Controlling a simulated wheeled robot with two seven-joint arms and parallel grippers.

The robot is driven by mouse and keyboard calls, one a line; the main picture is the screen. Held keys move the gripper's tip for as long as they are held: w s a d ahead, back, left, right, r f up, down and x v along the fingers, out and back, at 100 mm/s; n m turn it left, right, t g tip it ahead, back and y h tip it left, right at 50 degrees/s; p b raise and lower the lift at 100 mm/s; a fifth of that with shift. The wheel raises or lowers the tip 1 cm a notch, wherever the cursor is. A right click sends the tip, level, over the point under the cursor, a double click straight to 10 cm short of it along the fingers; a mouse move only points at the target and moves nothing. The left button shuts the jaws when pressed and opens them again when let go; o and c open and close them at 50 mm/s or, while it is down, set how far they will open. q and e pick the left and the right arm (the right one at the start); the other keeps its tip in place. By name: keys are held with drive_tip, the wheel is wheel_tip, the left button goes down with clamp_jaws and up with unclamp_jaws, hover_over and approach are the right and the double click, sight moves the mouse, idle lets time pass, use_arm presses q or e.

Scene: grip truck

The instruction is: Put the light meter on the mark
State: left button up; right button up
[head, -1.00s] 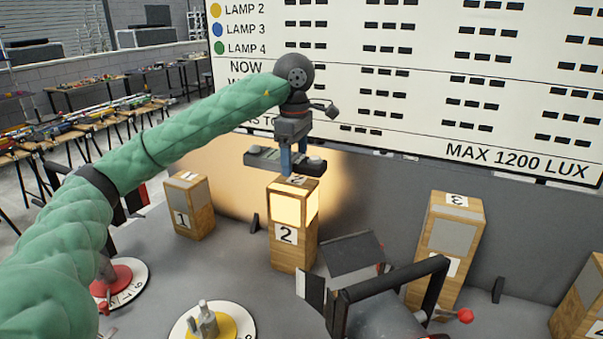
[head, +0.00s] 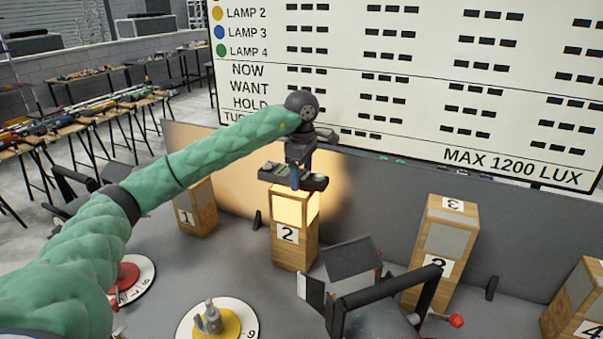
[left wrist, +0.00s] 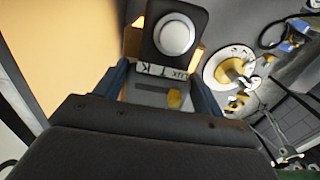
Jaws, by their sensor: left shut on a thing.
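In the left wrist view the meter's white dome (left wrist: 174,37) and label strip (left wrist: 162,71) show beyond the gripper (left wrist: 160,92). My right gripper is not in view.
Wooden block 1 (head: 194,210) stands to the left, block 3 (head: 437,245) and block 4 (head: 578,305) to the right. A black lamp with flaps (head: 352,258) stands in front. Dials with a red knob (head: 125,277) and yellow disc (head: 209,322) are nearer. A large board (head: 420,80) stands behind.

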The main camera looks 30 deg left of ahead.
use_arm(q)
drive_tip(key=shift+f, duration=0.45)
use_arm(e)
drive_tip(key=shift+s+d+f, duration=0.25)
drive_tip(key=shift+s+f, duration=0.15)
use_arm(q)
drive_tip(key=shift+f, duration=0.1)
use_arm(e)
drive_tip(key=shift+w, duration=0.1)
use_arm(q)
drive_tip(key=o, duration=1.2)
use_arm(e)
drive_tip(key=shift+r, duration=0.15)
